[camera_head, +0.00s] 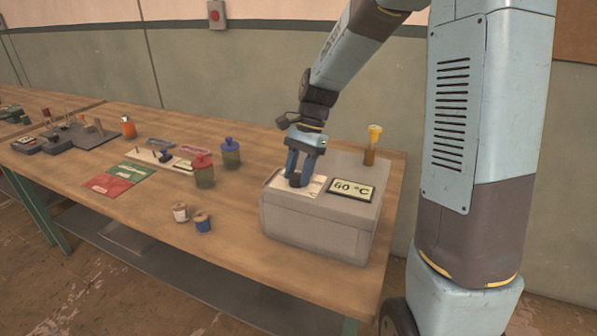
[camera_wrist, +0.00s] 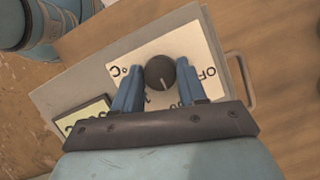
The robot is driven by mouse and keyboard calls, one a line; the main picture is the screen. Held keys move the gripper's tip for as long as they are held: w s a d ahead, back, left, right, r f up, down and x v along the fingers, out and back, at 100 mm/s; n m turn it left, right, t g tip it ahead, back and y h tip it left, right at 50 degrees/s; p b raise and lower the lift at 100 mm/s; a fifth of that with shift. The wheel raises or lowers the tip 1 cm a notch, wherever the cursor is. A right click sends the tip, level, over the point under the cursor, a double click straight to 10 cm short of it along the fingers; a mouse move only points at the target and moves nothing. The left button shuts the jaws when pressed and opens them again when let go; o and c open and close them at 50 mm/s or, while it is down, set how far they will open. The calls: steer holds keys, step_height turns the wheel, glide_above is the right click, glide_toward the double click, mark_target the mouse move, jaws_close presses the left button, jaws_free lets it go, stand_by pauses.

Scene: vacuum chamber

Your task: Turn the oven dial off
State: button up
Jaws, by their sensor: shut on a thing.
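The oven (camera_head: 318,228) is a grey box on the wooden workbench, with a display (camera_head: 352,189) reading 60 °C on its top. The dial (camera_wrist: 160,72) is a round dark knob with a pale pointer line, set on a white label plate (camera_wrist: 205,52). OFF is printed to the right of the dial in the wrist view, and the pointer line is turned toward the gripper side, not at OFF. My gripper (camera_head: 298,172) reaches down from above, its blue fingers shut on the dial from both sides. The fingers cover part of the label's print.
A yellow-topped piece (camera_head: 374,134) stands at the oven's back. A handle (camera_wrist: 243,82) sticks out of one oven side. Red-lidded (camera_head: 204,172) and blue-lidded (camera_head: 230,152) jars, two spools (camera_head: 202,222) and red and green sheets (camera_head: 118,178) lie left.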

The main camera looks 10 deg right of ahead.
steer(key=shift+c, duration=0.4)
steer(key=shift+n, duration=0.4)
steer(key=shift+w+a+n, duration=0.1)
steer(key=shift+n, duration=0.2)
steer(key=n+g+h, duration=0.1)
steer(key=n+h, duration=0.1)
steer(key=n, duration=0.3)
steer(key=shift+a, duration=0.15)
steer(key=n+h, duration=0.1)
steer(key=n, duration=0.1)
steer(key=n+h, duration=0.1)
steer(key=n, duration=0.2)
steer(key=shift+a+n+g, duration=0.1)
steer(key=shift+n+g, duration=0.2)
steer(key=o, duration=1)
